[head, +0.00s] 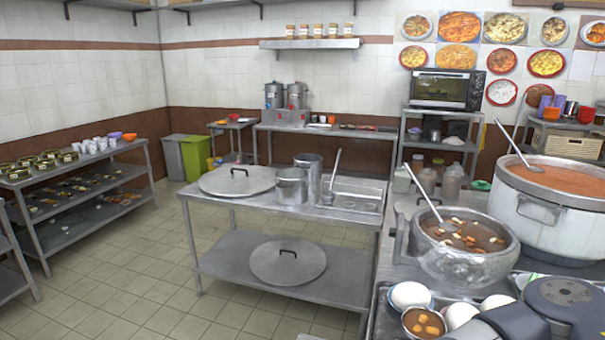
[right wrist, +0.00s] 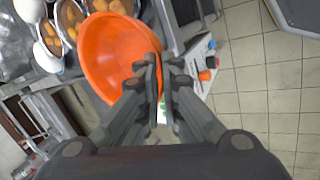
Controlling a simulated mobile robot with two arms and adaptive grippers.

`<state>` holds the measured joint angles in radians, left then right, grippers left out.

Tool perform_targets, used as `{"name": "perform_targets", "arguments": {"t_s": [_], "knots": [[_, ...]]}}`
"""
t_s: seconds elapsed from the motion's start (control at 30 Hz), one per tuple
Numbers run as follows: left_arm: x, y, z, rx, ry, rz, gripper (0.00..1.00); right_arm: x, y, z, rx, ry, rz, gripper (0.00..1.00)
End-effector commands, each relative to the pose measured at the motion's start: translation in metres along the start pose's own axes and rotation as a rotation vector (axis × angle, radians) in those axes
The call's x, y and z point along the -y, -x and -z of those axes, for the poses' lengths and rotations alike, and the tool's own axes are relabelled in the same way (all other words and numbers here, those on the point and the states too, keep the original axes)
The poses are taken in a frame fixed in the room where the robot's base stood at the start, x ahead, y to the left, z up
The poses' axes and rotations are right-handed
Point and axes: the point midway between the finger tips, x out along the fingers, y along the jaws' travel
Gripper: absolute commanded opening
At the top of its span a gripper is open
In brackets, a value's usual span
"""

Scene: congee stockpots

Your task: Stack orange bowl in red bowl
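My right gripper (right wrist: 160,72) shows in the right wrist view with its fingers closed on the rim of an orange bowl (right wrist: 112,50). The bowl's open inside faces the camera, and its rim passes between the fingertips. In the head view only a dark part of my right arm shows at the bottom right; the held bowl is not visible there. A red bowl-like thing (head: 586,115) stands on the rack at the right. Another small red thing (head: 234,116) is on the back table. I cannot tell which is the task's red bowl. My left gripper is not in view.
A pot of brown stew (head: 452,268) with a ladle and a large stockpot (head: 545,225) crowd the right counter. A steel table (head: 225,215) holds lids and pots. Tiled floor at left is clear.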

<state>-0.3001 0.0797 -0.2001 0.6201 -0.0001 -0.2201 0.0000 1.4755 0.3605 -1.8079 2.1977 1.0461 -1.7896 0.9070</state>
Motion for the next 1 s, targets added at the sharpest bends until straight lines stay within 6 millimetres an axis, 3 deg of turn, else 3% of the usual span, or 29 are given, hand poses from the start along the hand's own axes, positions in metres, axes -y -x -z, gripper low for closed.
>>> {"name": "perform_targets", "arguments": {"t_s": [0.3, 0.5, 1.0], "knots": [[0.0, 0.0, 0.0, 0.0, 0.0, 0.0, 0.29, -0.037, 0.01, -0.055, 0.26, -0.511, -0.004, 0.0], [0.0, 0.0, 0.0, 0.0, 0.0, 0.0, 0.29, -0.054, 0.018, -0.085, 0.392, -0.764, 0.0, 0.0], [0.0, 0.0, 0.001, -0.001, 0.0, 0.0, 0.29, -0.058, 0.022, -0.095, 0.44, -0.847, 0.005, 0.0]]}}
